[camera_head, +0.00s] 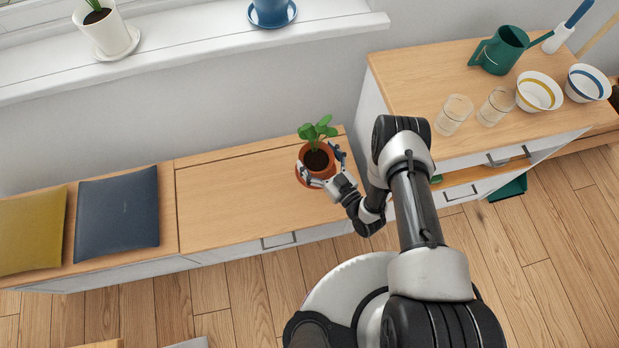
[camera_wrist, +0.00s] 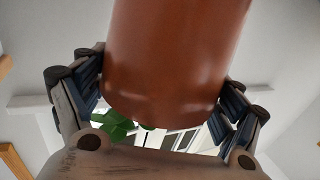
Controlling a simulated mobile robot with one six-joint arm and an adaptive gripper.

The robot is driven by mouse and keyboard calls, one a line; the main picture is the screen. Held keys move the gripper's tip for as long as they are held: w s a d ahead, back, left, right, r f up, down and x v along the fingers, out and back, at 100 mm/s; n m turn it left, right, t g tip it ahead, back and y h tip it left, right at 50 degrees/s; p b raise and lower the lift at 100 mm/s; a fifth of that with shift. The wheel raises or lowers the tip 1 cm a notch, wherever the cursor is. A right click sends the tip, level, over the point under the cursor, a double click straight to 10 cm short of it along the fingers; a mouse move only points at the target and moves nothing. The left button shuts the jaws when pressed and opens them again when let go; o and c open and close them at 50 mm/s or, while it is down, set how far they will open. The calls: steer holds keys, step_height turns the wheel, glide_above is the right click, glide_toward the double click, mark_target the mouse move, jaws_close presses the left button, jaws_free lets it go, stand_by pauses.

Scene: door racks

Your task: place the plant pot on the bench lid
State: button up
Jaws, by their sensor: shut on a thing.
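The plant pot (camera_head: 318,163) is terracotta with a green leafy plant and dark soil. My gripper (camera_head: 325,170) is shut on the pot, one finger on each side. In the wrist view the pot (camera_wrist: 178,60) fills the middle between the fingers of my gripper (camera_wrist: 165,100), with a few leaves behind it.
A blue cushion (camera_head: 118,213) and a yellow cushion (camera_head: 30,232) lie on the bench's left part. A higher cabinet (camera_head: 430,75) at the right holds glasses (camera_head: 455,113), bowls (camera_head: 540,92) and a green watering can (camera_head: 498,50). The lid's middle and left are clear.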

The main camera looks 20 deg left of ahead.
step_height(320, 180, down, 16)
steer(key=b, duration=0.7)
steer(key=shift+w+f, duration=0.15)
steer(key=shift+f, duration=0.1)
steer(key=o, duration=1.9)
steer(key=shift+f, duration=0.1)
